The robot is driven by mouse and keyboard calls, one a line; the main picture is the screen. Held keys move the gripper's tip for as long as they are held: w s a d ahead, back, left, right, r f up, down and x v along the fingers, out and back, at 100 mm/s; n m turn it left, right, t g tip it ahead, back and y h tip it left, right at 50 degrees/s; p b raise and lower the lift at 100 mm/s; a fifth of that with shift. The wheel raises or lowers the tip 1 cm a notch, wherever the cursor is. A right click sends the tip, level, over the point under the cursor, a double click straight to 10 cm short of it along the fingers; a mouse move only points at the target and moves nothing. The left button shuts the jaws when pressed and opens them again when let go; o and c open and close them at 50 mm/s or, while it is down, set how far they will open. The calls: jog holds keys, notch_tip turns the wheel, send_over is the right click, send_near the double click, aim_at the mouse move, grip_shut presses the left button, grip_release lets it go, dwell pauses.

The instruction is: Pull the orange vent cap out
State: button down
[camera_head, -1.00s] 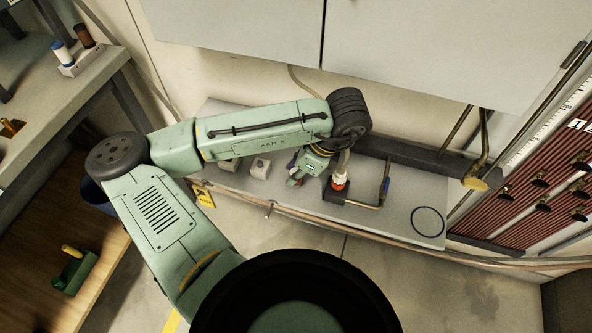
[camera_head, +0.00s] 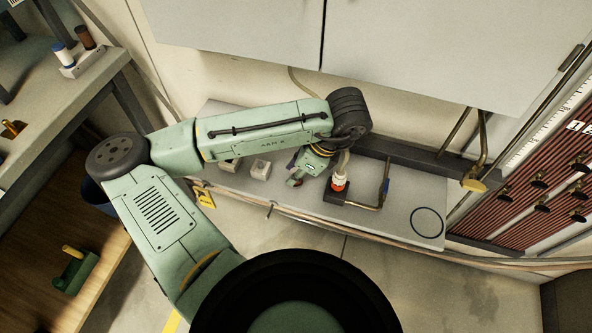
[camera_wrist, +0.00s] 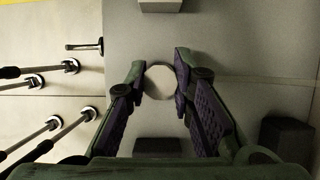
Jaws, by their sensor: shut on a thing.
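An orange-red and white fitting (camera_head: 340,183) stands on a dark block on the grey ledge (camera_head: 399,199) in the head view. I cannot tell for sure whether it is the vent cap. My gripper (camera_head: 295,180) is just left of it, low over the ledge and partly hidden by my wrist. In the wrist view, my gripper (camera_wrist: 161,82) has its two purple-padded fingers on either side of a pale round thing (camera_wrist: 160,81), seen end-on. No orange shows on that thing, and its lower part is hidden.
A bent brass pipe with a blue handle (camera_head: 386,187) stands right of the fitting. A white block (camera_head: 260,169) sits on the ledge to the left. A grey cabinet (camera_head: 420,50) hangs above. A tube board (camera_head: 530,190) stands at the right. A copper rail runs along the ledge's front.

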jog(key=shift+r+p, duration=2)
jog(key=shift+r, duration=0.25)
